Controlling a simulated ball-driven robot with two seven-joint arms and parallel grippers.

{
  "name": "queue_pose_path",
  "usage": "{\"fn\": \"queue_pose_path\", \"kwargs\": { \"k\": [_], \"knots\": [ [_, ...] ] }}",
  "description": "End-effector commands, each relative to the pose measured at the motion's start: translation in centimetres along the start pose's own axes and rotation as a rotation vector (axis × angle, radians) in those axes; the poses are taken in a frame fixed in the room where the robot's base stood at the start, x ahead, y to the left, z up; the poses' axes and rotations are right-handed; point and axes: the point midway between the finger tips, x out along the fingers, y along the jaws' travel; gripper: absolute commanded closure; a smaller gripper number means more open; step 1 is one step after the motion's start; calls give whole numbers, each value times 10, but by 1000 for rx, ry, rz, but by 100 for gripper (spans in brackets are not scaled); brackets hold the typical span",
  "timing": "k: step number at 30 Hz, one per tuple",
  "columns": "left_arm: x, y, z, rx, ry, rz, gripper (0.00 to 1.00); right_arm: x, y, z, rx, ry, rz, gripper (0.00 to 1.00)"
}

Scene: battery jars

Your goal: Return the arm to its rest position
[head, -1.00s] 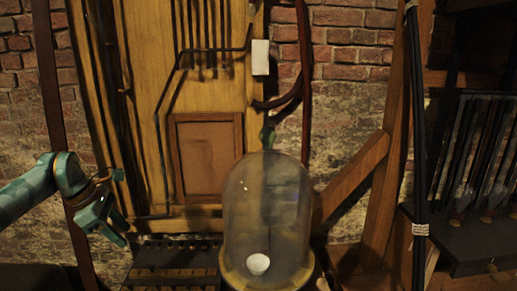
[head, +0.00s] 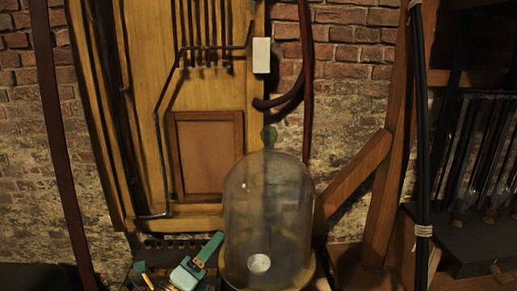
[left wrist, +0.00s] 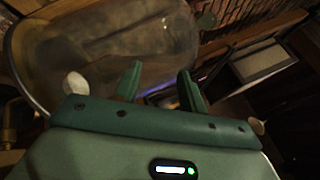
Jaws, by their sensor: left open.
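My left gripper (head: 195,264) is at the bottom of the head view, low and just left of the glass bell jar (head: 268,205). Only part of its teal hand shows, and the arm behind it is out of the picture. In the left wrist view the two green fingers (left wrist: 160,82) stand apart with nothing held between them. The bell jar (left wrist: 110,45) fills the upper left there, close beyond the fingers. I cannot tell whether the gripper touches it. My right gripper is in neither view.
The upright bell jar, with a round white spot low on it, is the nearest obstacle. A wooden cabinet panel (head: 208,155) stands behind. A diagonal wooden brace (head: 352,180) and dark cables (head: 421,130) are to the right. The area at the far left looks clear.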

Motion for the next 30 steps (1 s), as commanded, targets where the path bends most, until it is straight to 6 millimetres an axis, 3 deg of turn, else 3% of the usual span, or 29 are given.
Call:
{"fn": "queue_pose_path", "kwargs": {
  "k": [3,6,9,13,18,21,30],
  "knots": [
    [-68,41,20,-407,-329,274,58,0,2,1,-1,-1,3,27],
    [-136,76,24,-658,-561,502,58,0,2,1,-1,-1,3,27],
    [-193,95,18,-807,-722,672,58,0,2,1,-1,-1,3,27],
    [-255,106,7,-929,-878,851,58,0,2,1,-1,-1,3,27],
    [-324,105,-9,-1027,-1043,1047,58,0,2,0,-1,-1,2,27],
    [-356,106,-20,-1062,-1114,1145,58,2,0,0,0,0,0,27],
    [-372,214,-104,-1160,-1051,1266,58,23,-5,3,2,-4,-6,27]
  ]
}}
